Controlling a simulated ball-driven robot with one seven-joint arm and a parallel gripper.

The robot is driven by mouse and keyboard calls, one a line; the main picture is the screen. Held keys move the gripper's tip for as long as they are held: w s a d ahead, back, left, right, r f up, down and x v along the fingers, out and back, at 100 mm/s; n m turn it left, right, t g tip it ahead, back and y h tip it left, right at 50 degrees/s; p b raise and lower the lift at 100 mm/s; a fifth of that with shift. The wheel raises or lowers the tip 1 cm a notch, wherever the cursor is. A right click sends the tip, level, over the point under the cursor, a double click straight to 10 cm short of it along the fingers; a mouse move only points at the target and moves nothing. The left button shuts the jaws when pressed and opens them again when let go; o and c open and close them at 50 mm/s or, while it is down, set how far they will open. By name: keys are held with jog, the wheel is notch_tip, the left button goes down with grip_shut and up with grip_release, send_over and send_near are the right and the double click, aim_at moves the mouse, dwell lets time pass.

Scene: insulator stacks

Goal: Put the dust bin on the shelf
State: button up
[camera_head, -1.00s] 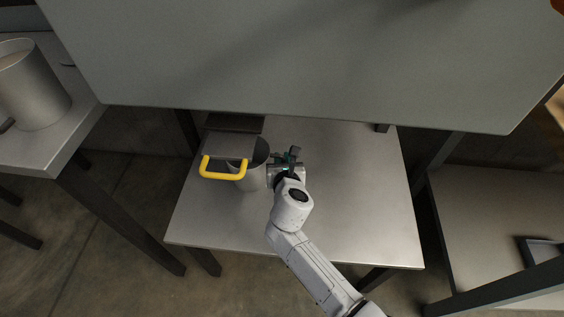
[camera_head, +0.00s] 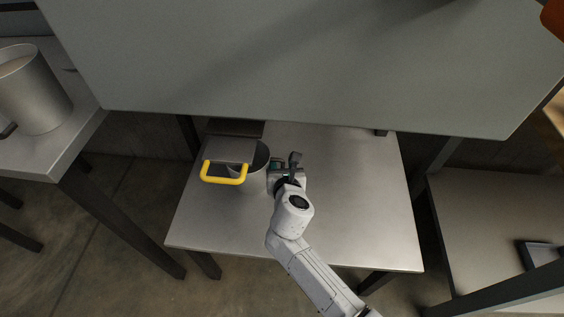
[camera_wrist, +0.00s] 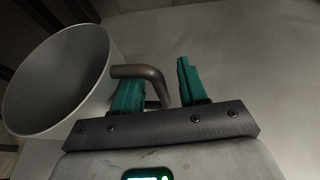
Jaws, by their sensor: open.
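A grey round bin (camera_head: 251,180) stands upright on the metal table, open at the top. It also shows at the left of the wrist view (camera_wrist: 62,85), with a bent grey handle (camera_wrist: 140,72) near its side. My gripper (camera_head: 286,164) is just right of the bin, low over the table. In the wrist view its green fingers (camera_wrist: 158,88) are apart, with the handle bar between them; whether they touch it I cannot tell. A yellow handle (camera_head: 224,180) on a grey flat piece overlaps the bin's left side in the head view.
A large grey panel (camera_head: 300,65) hangs over the table's back. The table (camera_head: 350,210) is clear on the right. Another grey bin (camera_head: 35,95) stands on the left table (camera_head: 60,155). A shelf unit (camera_head: 490,215) holding a dark tray (camera_head: 545,253) stands at the right.

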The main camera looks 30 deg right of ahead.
jog(key=p+v, duration=0.3)
jog(key=v, duration=0.8)
jog(key=shift+r, duration=0.1)
jog(key=s+d+f+m+g, duration=0.1)
jog(key=s+d+m+g, duration=0.1)
jog(key=m, duration=0.4)
jog(key=s+d+f+m+g, duration=0.1)
jog(key=s+d+m+g, duration=0.1)
jog(key=s+d+m, duration=0.2)
jog(key=s+d+f+m+g, duration=0.1)
jog(key=s+d+m+g, duration=0.2)
jog(key=s+m, duration=0.4)
jog(key=shift+d+f+m, duration=0.2)
jog(key=shift+d+m, duration=0.1)
jog(key=shift+m, duration=0.2)
jog(key=s+m, duration=0.2)
jog(key=s+m+g+y, duration=0.1)
jog(key=s+m, duration=0.1)
jog(key=s+m+g+y, duration=0.1)
jog(key=s+m, duration=0.1)
jog(key=shift+s+a+f+m, duration=0.1)
jog(key=shift+a+f+m, duration=0.2)
jog(key=shift+f, duration=0.1)
jog(key=s+a+m+g+y, duration=0.2)
jog(key=s+a+m+y, duration=0.1)
jog(key=s+m, duration=0.3)
jog(key=shift+s+r+g, duration=0.3)
jog(key=shift+s+r, duration=0.05)
jog(key=shift+r, duration=0.1)
